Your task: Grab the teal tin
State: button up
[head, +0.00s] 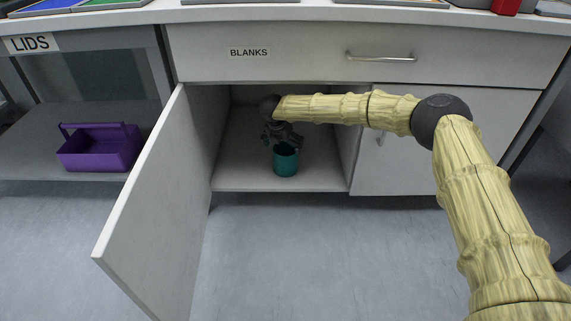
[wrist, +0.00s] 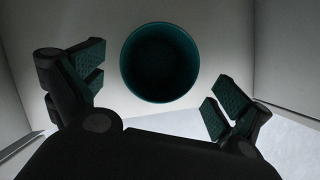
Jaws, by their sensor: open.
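The teal tin (head: 286,162) stands upright on the floor of the open cabinet below the drawer marked BLANKS. In the wrist view the tin (wrist: 160,62) is seen from above as a dark open round, with its rim showing. My gripper (head: 284,140) is inside the cabinet, just above the tin and pointing down. In the wrist view its two padded fingers (wrist: 153,92) are spread wide, to the left and right of the tin and apart from it in the picture. Nothing is held. I cannot tell the exact height of the fingertips over the rim.
The cabinet door (head: 160,205) swings open at the left. The cabinet's side walls and the drawer (head: 300,55) above bound the space. A purple caddy (head: 100,147) sits on the left shelf under the LIDS label. The cabinet floor (head: 240,180) around the tin is bare.

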aim_at(286, 151)
jog(key=b+x, duration=0.2)
jog(key=x, duration=0.3)
jog(key=shift+f+b, duration=0.15)
jog(key=shift+b, duration=0.2)
jog(key=shift+c, duration=0.2)
jog(key=c, duration=1.2)
